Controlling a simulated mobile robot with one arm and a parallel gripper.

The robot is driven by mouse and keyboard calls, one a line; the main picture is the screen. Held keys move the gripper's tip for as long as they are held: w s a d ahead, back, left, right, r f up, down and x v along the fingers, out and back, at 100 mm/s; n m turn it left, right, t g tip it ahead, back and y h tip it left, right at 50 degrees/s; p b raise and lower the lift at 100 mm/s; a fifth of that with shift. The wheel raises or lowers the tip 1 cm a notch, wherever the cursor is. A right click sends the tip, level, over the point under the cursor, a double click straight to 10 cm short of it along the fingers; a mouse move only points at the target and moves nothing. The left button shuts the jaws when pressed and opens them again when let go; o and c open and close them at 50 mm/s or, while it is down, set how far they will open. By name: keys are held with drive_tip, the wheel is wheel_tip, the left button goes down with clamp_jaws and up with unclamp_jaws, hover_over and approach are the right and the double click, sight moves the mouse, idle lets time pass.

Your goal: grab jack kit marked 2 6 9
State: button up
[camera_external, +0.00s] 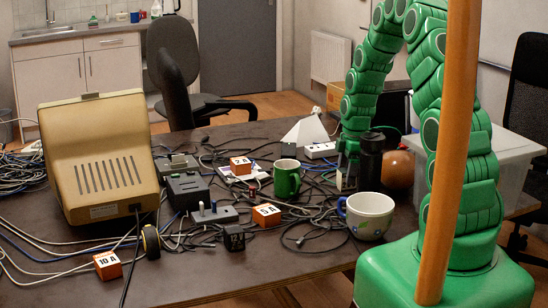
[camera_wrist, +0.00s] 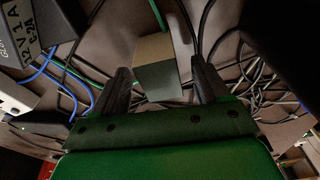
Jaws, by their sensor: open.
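My arm is green and arches down at the right of the external view. My gripper (camera_external: 346,182) points down to the table beside a black cylinder (camera_external: 370,160). In the wrist view my gripper (camera_wrist: 160,88) is open, its two dark fingers spread to either side of a small box (camera_wrist: 156,48) with a beige face and a grey-green face. The box appears just beyond the fingertips; I cannot tell whether it touches them. No marking is readable on it, and I cannot read 2 6 9 on anything in view.
Cables clutter the table. A green mug (camera_external: 287,180), a white-and-blue mug (camera_external: 369,217) and a brown ball (camera_external: 398,169) stand near my gripper. Orange blocks marked 10 A (camera_external: 107,265), 5 A (camera_external: 267,215) and 2 A (camera_external: 240,165) lie farther left, with a beige monitor (camera_external: 97,155).

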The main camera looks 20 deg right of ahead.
wheel_tip(320, 180, down, 2)
drive_tip(key=shift+a+f, duration=0.1)
drive_tip(key=shift+a, duration=0.05)
drive_tip(key=c, duration=1.1)
drive_tip(key=shift+c, duration=0.3)
drive_tip(key=shift+r, duration=0.25)
